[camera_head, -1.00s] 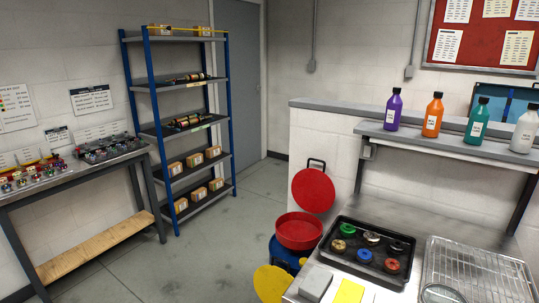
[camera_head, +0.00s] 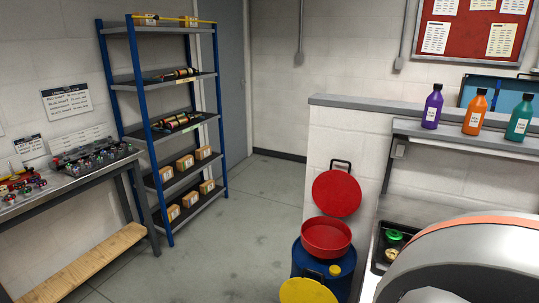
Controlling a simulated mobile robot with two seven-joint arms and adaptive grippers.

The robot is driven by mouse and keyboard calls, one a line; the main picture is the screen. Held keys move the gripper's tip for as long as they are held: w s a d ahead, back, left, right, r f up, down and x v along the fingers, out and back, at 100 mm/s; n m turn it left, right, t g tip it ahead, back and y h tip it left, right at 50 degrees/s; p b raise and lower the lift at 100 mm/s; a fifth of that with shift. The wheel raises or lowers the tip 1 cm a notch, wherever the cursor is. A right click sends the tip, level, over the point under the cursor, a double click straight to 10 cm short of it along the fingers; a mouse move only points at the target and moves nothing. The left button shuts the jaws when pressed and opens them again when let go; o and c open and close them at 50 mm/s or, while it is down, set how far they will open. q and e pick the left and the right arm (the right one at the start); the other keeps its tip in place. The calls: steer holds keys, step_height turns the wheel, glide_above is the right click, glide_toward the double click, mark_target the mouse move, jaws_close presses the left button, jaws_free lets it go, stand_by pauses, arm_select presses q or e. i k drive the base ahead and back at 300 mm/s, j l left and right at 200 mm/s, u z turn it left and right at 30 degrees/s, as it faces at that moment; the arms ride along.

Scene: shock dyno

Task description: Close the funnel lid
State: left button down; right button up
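The red funnel (camera_head: 327,236) is a round pan sitting on top of a blue drum (camera_head: 346,281). Its red lid (camera_head: 337,192) is a round disc with a black handle at its top edge. The lid stands open, tipped up behind the funnel near the low white wall. A yellow disc (camera_head: 307,292) with a black handle is in front of the drum, cut off by the bottom edge. Neither gripper is in view. A large rounded grey and orange part, which looks like my own arm, fills the lower right corner.
A bench (camera_head: 384,222) with a black tray (camera_head: 379,254) is right of the drum, mostly hidden by the arm. Bottles stand on the ledge (camera_head: 470,139) above. A blue shelf rack (camera_head: 135,105) and a workbench (camera_head: 75,180) are left. The floor between is clear.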

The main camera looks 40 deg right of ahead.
mark_target(337, 193)
steer(key=i+j+u, duration=0.3)
steer(key=i, duration=0.3)
steer(key=i+u, duration=0.3)
steer(key=i, duration=0.3)
steer(key=i+z, duration=0.7)
steer(key=i+j+z, duration=0.15)
steer(key=i+z, duration=0.35)
steer(key=z, duration=0.3)
steer(key=i+z, duration=0.1)
steer(key=z, duration=0.25)
steer(key=i+z, duration=0.1)
steer(key=z, duration=0.65)
steer(key=i+z, duration=0.15)
steer(key=z, duration=0.35)
steer(key=i+j+z, duration=0.15)
steer(key=z, duration=0.35)
steer(key=i+j+z, duration=0.1)
steer(key=z, duration=0.4)
